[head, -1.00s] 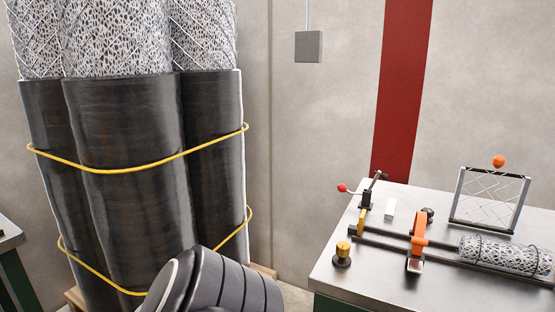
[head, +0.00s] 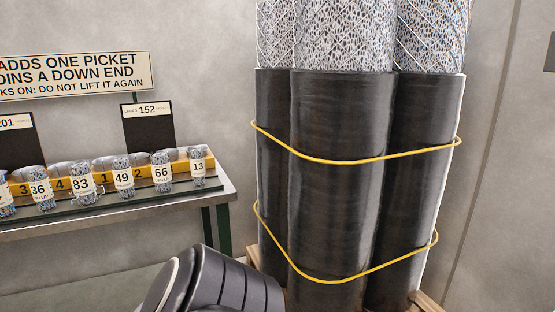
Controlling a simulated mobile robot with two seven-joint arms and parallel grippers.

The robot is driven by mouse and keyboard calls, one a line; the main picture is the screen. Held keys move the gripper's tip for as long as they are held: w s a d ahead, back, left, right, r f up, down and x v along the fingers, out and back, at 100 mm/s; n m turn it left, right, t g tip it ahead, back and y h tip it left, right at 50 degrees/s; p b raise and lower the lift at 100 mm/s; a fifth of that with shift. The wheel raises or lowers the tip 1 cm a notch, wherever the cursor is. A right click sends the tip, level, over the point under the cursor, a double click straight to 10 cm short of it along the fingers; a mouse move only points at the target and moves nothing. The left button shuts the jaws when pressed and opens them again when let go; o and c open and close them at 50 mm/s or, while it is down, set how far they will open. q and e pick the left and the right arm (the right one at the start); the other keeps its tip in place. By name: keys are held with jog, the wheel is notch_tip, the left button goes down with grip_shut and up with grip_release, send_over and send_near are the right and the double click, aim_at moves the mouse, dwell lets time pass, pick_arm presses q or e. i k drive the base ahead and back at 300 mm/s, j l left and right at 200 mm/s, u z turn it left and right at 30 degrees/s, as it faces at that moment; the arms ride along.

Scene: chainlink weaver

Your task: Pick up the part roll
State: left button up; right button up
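Several short chain-link rolls stand in a row on the left bench, each with a white number tag. Among them are the roll tagged 36 (head: 40,201), the roll tagged 83 (head: 83,197), the roll tagged 49 (head: 123,192), the roll tagged 66 (head: 161,184) and the roll tagged 13 (head: 198,180). I cannot tell which of them, if any, is the part roll. Neither gripper shows; a dark ribbed piece at the bottom centre looks like part of my own arm.
The left bench (head: 150,216) has green legs and a yellow numbered strip (head: 114,180). Black cards (head: 149,138) and a sign (head: 75,76) rise behind it. Tall dark-wrapped rolls (head: 335,200), tied with yellow bands, stand on a wooden pallet (head: 425,303) at centre right.

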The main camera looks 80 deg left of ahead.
aim_at(82, 179)
jog(key=u, duration=3.55)
